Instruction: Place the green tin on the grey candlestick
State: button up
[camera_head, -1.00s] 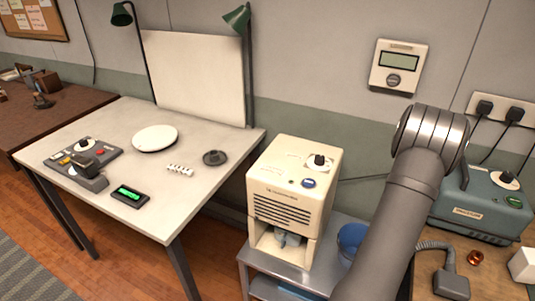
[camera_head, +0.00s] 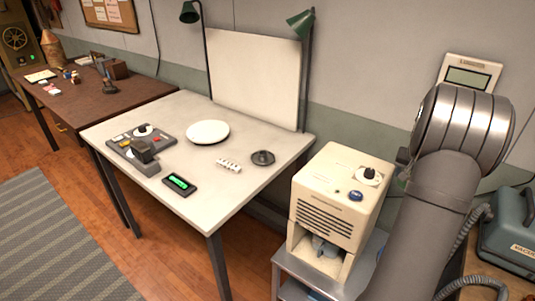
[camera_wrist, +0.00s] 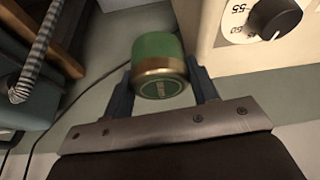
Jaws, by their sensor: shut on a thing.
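The green tin (camera_wrist: 158,54) with a gold-brown rim is in the wrist view. My gripper (camera_wrist: 163,88) is shut on it, with one dark finger on each side. The tin is held up in the air beside the cream machine. In the head view my arm hides most of the gripper and the tin. A small dark grey round dish with a raised middle (camera_head: 263,158), which looks like the grey candlestick, stands on the white table near its right edge. It is empty and well to the left of my arm.
The cream machine (camera_head: 340,200) stands between my arm and the white table (camera_head: 215,180). On that table are a white plate (camera_head: 208,132), a white strip (camera_head: 228,165), a green-lit display (camera_head: 179,184) and a control box (camera_head: 140,148). A lamp (camera_head: 300,22) rises behind.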

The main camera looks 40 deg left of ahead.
jog(key=shift+n+y, duration=0.4)
jog(key=shift+n, duration=0.5)
jog(key=w+a+r, duration=0.1)
jog(key=a, duration=0.1)
jog(key=w+a+r, duration=0.1)
jog(key=a, duration=0.2)
jog(key=a+r, duration=0.2)
jog(key=a, duration=0.1)
jog(key=shift+w+r, duration=0.1)
jog(key=shift+w, duration=0.3)
jog(key=a+r+n+y, duration=0.1)
jog(key=a+r+n, duration=0.15)
jog(key=a, duration=1.15)
jog(key=n+g+y, duration=0.1)
jog(key=n+g, duration=0.1)
jog(key=n, duration=0.3)
send_over(263, 153)
jog(key=f, duration=0.5)
jog(key=shift+w+d+f, duration=0.15)
jog(key=shift+d+f, duration=0.15)
jog(key=shift+f, duration=0.05)
jog(key=shift+a+f+y, duration=0.3)
jog(key=shift+a, duration=0.1)
jog(key=shift+f, duration=1.95)
jog(key=shift+f, duration=0.15)
jog(key=o, duration=1)
